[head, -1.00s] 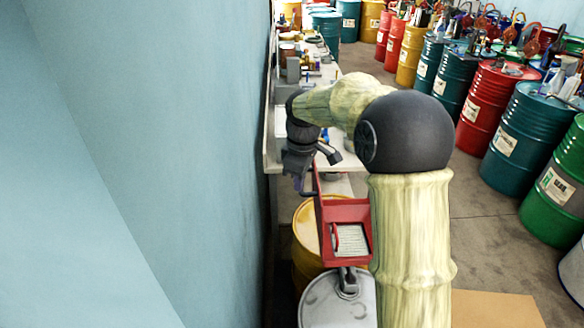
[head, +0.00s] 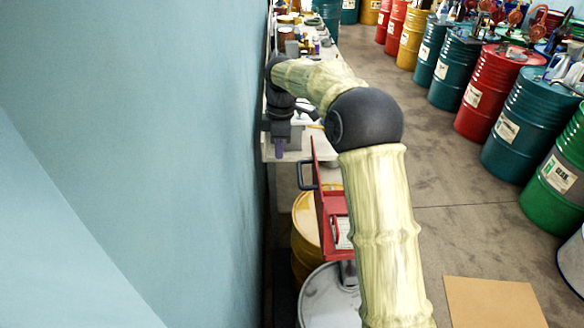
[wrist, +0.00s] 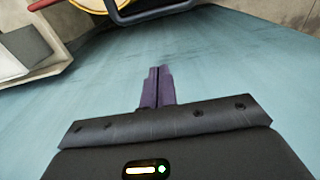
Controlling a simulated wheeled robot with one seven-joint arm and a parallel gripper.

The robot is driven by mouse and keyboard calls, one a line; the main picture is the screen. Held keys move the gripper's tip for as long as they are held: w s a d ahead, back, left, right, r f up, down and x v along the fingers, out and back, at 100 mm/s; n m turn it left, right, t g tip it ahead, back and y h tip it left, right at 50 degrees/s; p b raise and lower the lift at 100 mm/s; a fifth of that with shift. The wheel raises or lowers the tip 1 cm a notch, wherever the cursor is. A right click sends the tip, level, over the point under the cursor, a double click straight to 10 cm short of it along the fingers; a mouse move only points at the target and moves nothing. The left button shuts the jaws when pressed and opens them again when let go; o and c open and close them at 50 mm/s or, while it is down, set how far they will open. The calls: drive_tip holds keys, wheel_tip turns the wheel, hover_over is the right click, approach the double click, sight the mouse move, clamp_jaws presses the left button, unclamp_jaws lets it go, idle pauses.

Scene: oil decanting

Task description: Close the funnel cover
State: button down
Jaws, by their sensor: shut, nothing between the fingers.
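The red funnel (head: 337,202) sits above a pale grey drum, partly hidden by my arm. Its red cover (head: 318,190) stands upright on the funnel's left side, seen nearly edge-on. A dark blue handle (head: 300,184) juts from the cover toward the wall. The handle also crosses the top of the wrist view (wrist: 135,16). My gripper (head: 280,156) is on the wall side of the cover, up and left of the handle and apart from it. In the wrist view its purple fingers (wrist: 159,70) are shut and empty, pointing toward the handle with a gap between.
A blue wall (head: 180,130) stands close on the left of my gripper. A workbench (head: 325,146) with bottles lies behind. A yellow drum (head: 304,230) and the grey drum (head: 325,300) stand below. Several coloured drums line the right, with open floor before them.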

drive_tip(key=d+f+p, duration=0.3)
drive_tip(key=f+p, duration=0.1)
drive_tip(key=f, duration=0.3)
drive_tip(key=shift+d+f, duration=0.15)
drive_tip(key=shift+d, duration=0.15)
idle(0.4)
